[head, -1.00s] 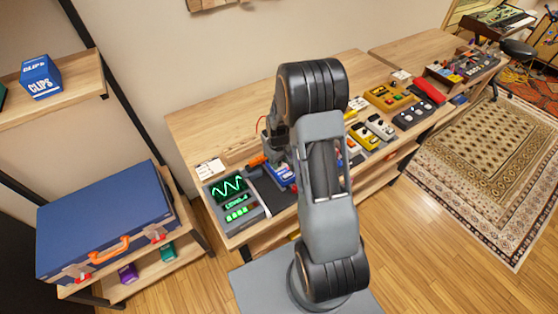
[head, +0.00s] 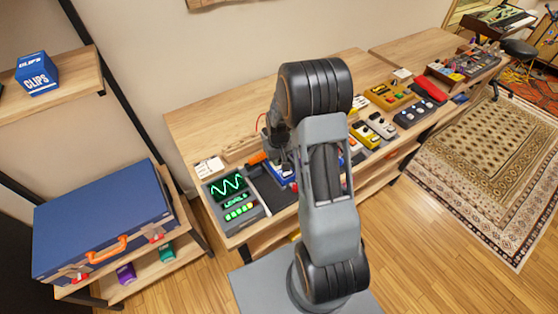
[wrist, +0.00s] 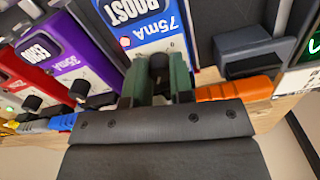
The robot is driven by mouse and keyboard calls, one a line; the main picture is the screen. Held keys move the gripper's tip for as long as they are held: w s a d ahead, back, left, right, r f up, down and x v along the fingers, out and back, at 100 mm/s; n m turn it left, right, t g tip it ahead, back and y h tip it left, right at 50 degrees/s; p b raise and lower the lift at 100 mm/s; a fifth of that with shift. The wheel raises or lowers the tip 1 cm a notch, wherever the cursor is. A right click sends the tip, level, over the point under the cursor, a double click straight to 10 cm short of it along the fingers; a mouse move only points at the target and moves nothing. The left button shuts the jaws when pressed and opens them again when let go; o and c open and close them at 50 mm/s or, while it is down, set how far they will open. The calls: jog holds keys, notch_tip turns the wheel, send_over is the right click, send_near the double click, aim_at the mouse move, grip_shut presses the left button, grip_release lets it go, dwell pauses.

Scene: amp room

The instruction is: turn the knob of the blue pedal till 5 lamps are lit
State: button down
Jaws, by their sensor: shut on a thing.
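The blue pedal (wrist: 150,40), marked BOOST and 75mA, fills the upper middle of the wrist view. Its dark knob (wrist: 158,66) sits between the green fingers of my gripper (wrist: 157,78), which is shut on it. In the head view a little of the blue pedal (head: 283,175) shows beside my arm, and my fingertips are hidden.
A purple pedal (wrist: 82,50) and a red pedal (wrist: 25,85) stand close beside the blue one. An orange plug (wrist: 235,88) lies right next to my gripper. Yellow and pale pedals (head: 366,135) stand further right. Bare wood is behind.

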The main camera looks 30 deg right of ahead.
jog(key=shift+m+b, duration=0.5)
jog(key=shift+m, duration=0.8)
jog(key=c, duration=1)
grip_release()
